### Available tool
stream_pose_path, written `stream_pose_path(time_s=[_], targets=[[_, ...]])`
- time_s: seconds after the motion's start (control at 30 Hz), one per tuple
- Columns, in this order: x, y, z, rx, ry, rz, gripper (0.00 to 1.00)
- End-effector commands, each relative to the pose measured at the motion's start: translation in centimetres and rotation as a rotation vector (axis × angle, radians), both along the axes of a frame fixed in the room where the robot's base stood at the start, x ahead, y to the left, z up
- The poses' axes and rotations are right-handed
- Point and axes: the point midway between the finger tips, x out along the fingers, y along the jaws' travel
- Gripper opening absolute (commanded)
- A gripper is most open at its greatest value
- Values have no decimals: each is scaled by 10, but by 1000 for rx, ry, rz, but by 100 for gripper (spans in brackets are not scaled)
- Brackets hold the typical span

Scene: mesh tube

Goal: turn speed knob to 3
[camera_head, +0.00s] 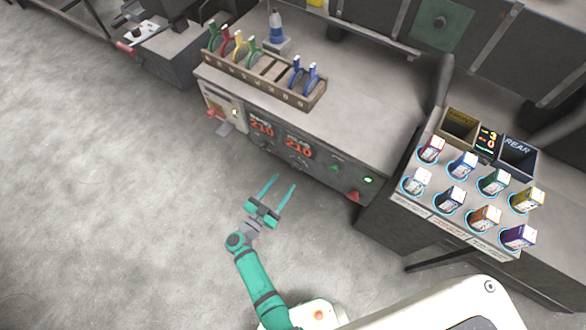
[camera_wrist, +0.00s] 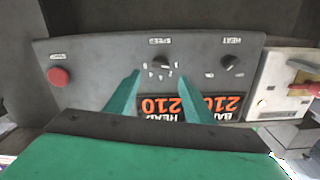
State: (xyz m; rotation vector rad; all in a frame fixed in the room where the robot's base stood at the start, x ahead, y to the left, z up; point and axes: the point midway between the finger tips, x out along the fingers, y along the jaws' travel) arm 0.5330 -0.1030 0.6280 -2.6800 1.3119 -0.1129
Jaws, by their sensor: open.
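The speed knob (camera_wrist: 159,62) is a small dark round knob on the grey control panel (camera_wrist: 100,62), under an upside-down SPEED label. White numbers ring part of it. I cannot tell which number it points at. My gripper (camera_head: 284,181) is open and empty in front of the machine, its teal fingers toward the panel. In the wrist view, my gripper (camera_wrist: 159,71) has a fingertip to each side of the knob's place in the picture. Contact with the knob is not visible. In the head view the knob is too small to make out clearly.
A similar HEAT knob (camera_wrist: 231,63) sits right of it in the wrist view, a red button (camera_wrist: 59,76) far left. Orange 210 displays (camera_wrist: 156,106) are beside the fingers. A rack of coloured clips (camera_head: 262,75) stands on top; a tray of coloured cartons (camera_head: 407,200) is at right.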

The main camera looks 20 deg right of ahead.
Motion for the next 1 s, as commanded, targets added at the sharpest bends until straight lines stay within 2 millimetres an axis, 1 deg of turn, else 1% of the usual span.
stream_pose_path(time_s=[0.03, 0.2, 0.4, 0.6, 0.9, 0.97, 1.0], targets=[[6, -8, 1, -1, -2, -1, 48], [25, -32, 1, -1, -2, -1, 48], [42, -54, 1, 1, -2, -1, 48], [50, -64, 1, 0, -2, 2, 48], [51, -65, 1, 0, -2, 2, 48], [51, -65, 1, 0, -2, 2, 34], [51, -65, 1, 0, -2, 2, 25]])
